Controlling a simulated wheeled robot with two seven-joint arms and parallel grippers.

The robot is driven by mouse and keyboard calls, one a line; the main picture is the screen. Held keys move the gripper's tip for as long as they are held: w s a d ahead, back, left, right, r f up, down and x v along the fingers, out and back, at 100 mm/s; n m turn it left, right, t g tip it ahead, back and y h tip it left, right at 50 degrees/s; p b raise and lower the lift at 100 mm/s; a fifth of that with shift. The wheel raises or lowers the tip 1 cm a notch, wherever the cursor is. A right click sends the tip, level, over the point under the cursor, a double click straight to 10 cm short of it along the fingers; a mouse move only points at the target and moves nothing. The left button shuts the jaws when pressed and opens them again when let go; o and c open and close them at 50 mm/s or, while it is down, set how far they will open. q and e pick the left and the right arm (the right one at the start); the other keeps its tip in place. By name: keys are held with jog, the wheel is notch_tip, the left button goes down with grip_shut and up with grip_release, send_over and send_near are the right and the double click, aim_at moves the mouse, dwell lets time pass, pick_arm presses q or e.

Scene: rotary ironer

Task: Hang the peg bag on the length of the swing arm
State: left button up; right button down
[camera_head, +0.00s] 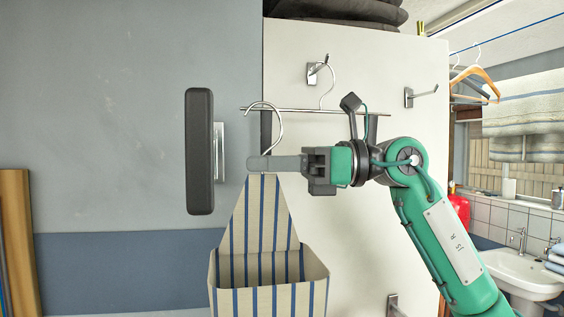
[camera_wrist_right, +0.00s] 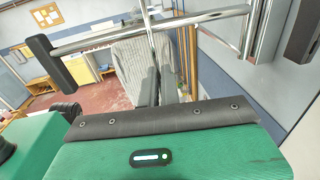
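The peg bag (camera_head: 266,240) is cream with blue stripes and hangs upright with its mouth open. Its chrome hook (camera_head: 280,126) rises above and curves over to the left. My right gripper (camera_head: 262,163) is shut at the base of this hook, at the top of the bag. The swing arm (camera_head: 220,150) shows left of the hook as a foreshortened chrome length behind a tall black end piece (camera_head: 199,152). In the right wrist view, the chrome arm (camera_wrist_right: 195,23) crosses ahead of the gripper (camera_wrist_right: 155,92); contact with the hook cannot be told. My left gripper is out of view.
A chrome clip hanger (camera_head: 310,110) hangs from a peg (camera_head: 318,68) on the white panel (camera_head: 395,65), behind my right gripper. Another peg (camera_head: 420,94) is empty. A wooden hanger (camera_head: 477,72) and a sink (camera_head: 520,270) are at the right. The space left of the black end piece is clear.

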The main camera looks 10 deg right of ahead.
jog(key=a+f+b, duration=0.1)
jog(key=a+f, duration=0.1)
jog(key=a, duration=0.5)
dwell(0.6)
jog(key=shift+a, duration=0.15)
jog(key=shift+f+b, duration=0.45)
jog(key=shift+b, duration=0.2)
jog(key=c, duration=1.5)
grip_release()
jog(key=shift+c, duration=0.2)
jog(key=s+d+b, duration=0.1)
jog(key=d+b, duration=0.3)
jog(key=d, duration=1)
jog(key=shift+s+b, duration=0.35)
jog(key=shift+s, duration=0.05)
